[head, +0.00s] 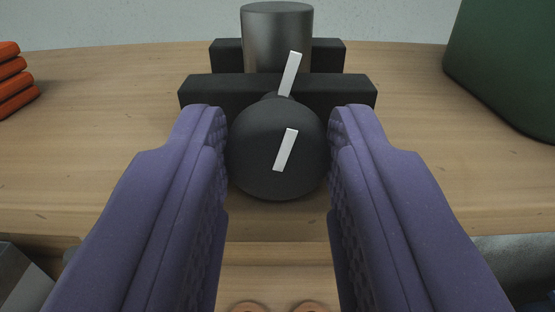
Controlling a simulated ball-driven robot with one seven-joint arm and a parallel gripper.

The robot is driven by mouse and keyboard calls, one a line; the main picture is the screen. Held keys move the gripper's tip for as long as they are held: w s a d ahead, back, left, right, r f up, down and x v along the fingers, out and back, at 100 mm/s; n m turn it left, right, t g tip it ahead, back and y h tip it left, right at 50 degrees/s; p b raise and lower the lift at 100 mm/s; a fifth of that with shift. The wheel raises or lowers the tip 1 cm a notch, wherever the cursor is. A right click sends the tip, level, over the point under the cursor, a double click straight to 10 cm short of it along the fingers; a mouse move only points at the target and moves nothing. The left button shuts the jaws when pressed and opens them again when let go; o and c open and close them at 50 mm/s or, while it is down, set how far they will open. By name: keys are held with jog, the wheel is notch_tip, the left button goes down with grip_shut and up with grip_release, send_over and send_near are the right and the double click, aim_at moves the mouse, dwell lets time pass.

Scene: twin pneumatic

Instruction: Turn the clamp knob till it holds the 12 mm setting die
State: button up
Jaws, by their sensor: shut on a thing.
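The clamp knob (255,150) is a round black knob with a white mark on its face, tilted a little to the right of upright. My gripper (278,140) has its two purple fingers on either side of the knob, shut on it. Behind the knob is the black clamp, with a front jaw (210,92) and a back jaw (328,54). A second white mark lies on the clamp above the knob. The grey metal cylinder, which looks like the setting die (268,38), stands upright between the jaws. Its lower part is hidden by the front jaw, so I cannot tell whether both jaws touch it.
The clamp stands on a wooden bench (120,130). Orange stacked pieces (12,80) are at the far left and a dark green object (510,65) is at the right. Below the bench edge, two round brownish things (249,307) and grey objects at both lower corners show in part.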

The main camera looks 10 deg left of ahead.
jog(key=shift+f+m+b, duration=0.25)
jog(key=shift+m+b, duration=0.55)
jog(key=shift+b, duration=0.3)
jog(key=shift+d+m+b, duration=0.1)
jog(key=shift+m+b, duration=0.35)
jog(key=shift+m, duration=0.05)
jog(key=shift+r, duration=0.2)
jog(key=o, duration=1)
jog(key=shift+o, duration=0.2)
jog(key=p+v, duration=0.1)
jog(key=v, duration=0.6)
jog(key=shift+s, duration=0.4)
